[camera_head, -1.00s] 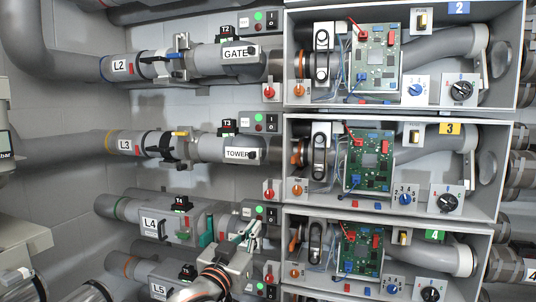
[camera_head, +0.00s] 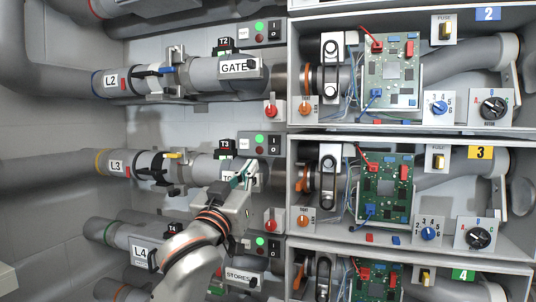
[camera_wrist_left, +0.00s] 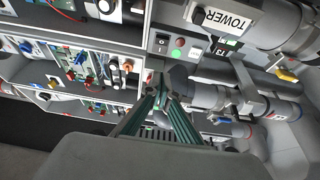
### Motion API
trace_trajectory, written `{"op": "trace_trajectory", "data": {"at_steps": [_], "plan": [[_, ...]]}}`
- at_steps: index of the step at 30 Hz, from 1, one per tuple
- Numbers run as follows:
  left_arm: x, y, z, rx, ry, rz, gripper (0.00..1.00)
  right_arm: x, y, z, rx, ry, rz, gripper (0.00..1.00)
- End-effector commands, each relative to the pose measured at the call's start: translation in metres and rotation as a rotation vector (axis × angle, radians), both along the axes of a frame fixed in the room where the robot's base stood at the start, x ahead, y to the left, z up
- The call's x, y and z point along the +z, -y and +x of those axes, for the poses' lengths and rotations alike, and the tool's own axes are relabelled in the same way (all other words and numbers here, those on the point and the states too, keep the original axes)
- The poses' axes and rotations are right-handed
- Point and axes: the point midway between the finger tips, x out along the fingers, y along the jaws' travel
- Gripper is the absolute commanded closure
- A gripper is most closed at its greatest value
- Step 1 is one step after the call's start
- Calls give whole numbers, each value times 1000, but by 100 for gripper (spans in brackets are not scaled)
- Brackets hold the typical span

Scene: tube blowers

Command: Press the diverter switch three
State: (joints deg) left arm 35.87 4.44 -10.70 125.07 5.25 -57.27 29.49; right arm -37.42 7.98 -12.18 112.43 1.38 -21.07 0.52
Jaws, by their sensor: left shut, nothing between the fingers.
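Row three has the TOWER pipe and a small panel with a green lamp (camera_head: 259,139), a red lamp and a black rocker switch (camera_head: 275,144). A black rotary switch (camera_head: 475,235) sits in the box numbered 3. No readable label tells me which is the diverter switch. My left gripper (camera_head: 245,174) is shut and empty. In the head view it lies just below the row three panel and covers part of the TOWER label. In the wrist view, my shut fingers (camera_wrist_left: 163,92) point toward the wall, below a lamp panel (camera_wrist_left: 175,46) beside the TOWER label (camera_wrist_left: 225,20).
Pipes L2 (camera_head: 112,80), L3 (camera_head: 116,166) and L4 (camera_head: 140,252) run along the wall. A red knob (camera_head: 270,226) and an orange knob (camera_head: 303,220) are right of my gripper. Box three's wall (camera_head: 291,180) stands out there.

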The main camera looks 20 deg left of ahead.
Motion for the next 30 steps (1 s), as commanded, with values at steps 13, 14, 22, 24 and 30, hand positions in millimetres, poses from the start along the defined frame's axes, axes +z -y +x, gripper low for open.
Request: {"op": "trace_trajectory", "data": {"at_steps": [13, 14, 22, 24, 30], "plan": [[31, 2, 71, 2, 0, 2, 100, 13, 0, 3, 0, 5, 0, 60], [33, 2, 76, 2, -1, 2, 100, 14, 0, 3, 0, 5, 0, 60], [26, 4, 114, 2, -2, 2, 100, 17, 0, 3, 0, 5, -1, 60], [24, 4, 120, 1, -1, 1, 100, 17, 1, 3, -1, 3, -3, 60], [21, 4, 126, 0, 0, 1, 100, 13, 3, 1, -3, -4, -7, 60]]}}
